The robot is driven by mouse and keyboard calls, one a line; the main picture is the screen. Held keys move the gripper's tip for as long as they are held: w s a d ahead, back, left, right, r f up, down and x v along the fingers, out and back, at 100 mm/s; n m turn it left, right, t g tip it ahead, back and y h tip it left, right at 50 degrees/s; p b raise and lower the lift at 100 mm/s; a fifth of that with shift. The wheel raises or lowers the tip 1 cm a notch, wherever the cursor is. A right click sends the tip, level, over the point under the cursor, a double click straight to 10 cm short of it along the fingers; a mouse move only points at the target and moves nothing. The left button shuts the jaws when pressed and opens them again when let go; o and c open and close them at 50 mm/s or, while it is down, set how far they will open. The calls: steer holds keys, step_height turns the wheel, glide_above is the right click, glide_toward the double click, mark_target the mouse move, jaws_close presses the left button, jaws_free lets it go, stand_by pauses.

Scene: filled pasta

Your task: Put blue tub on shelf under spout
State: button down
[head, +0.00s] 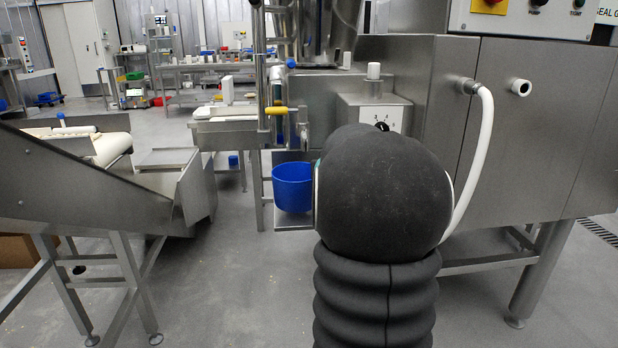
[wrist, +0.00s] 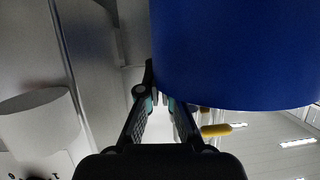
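The blue tub (head: 293,188) is upright, just left of my arm in the head view. It is over a small steel shelf (head: 293,223), and I cannot tell whether its base touches it. In the wrist view, the tub (wrist: 240,50) fills the upper right. My gripper (wrist: 162,98) has one finger outside the tub's wall and the other passing behind its rim, so it appears pinched on the wall. The fingertips are partly hidden by the tub. In the head view my arm hides the gripper. Steel fittings (head: 292,130) are above the tub; the spout itself is not clear.
A big steel machine (head: 520,140) with a white hose (head: 482,150) stands at right. A yellow handle (head: 277,111) sticks out above the tub. A sloped steel conveyor (head: 90,180) stands at left, with open grey floor (head: 220,290) between.

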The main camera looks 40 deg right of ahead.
steer(key=shift+w+d, duration=0.35)
steer(key=shift+w, duration=0.3)
steer(key=shift+w+d, duration=0.3)
steer(key=shift+w, duration=0.3)
step_height(320, 180, down, 4)
steer(key=b, duration=0.3)
steer(key=shift+w+r, duration=0.1)
steer(key=shift+r, duration=0.2)
steer(key=c, duration=1.3)
jaws_free()
steer(key=p+v, duration=0.3)
steer(key=v, duration=0.9)
